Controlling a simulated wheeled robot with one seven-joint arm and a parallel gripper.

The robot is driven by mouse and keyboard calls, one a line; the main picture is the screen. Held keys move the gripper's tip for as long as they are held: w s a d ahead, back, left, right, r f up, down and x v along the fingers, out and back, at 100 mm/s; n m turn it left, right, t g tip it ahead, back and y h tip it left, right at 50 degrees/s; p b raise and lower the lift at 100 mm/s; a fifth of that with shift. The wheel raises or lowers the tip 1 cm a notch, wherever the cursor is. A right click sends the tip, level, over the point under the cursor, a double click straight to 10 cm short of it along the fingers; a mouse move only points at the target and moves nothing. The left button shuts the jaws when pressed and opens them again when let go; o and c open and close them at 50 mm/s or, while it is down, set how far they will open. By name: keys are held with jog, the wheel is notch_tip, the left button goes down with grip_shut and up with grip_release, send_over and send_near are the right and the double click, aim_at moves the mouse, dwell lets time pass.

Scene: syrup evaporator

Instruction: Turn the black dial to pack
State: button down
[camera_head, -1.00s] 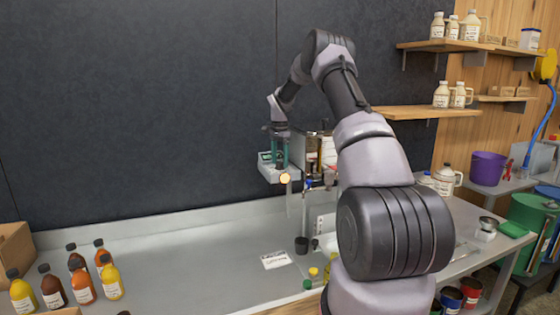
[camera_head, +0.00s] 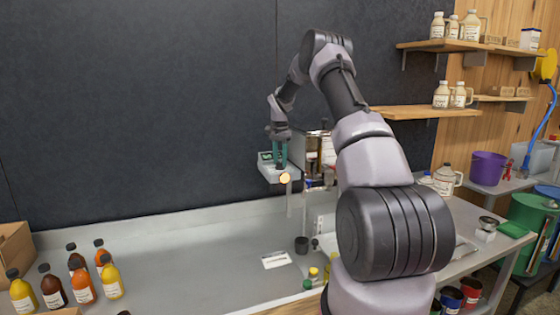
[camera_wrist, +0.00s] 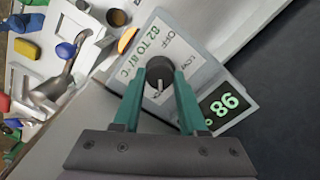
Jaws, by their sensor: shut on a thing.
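The black dial (camera_wrist: 160,70) sits on the pale face of a control box (camera_wrist: 190,45) in the wrist view. A light pointer mark shows on the dial's lower side. My gripper (camera_wrist: 160,84) is shut on the dial, with one teal finger on each side. A dark display (camera_wrist: 226,105) carries green digits, seemingly 86. In the head view, the control box (camera_head: 268,172) and my gripper (camera_head: 280,160) are small, and the dial is hidden.
The metal counter (camera_head: 190,250) is largely clear in the middle. Several sauce bottles (camera_head: 82,285) stand at the left. A dark cup (camera_head: 301,245) and a white card (camera_head: 276,260) lie below the box. Shelves (camera_head: 430,112) hold jars at the right.

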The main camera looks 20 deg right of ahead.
jog(key=n, duration=0.5)
jog(key=shift+n, duration=2.3)
jog(key=shift+c, duration=2.2)
grip_release()
notch_tip(320, 180, up, 11)
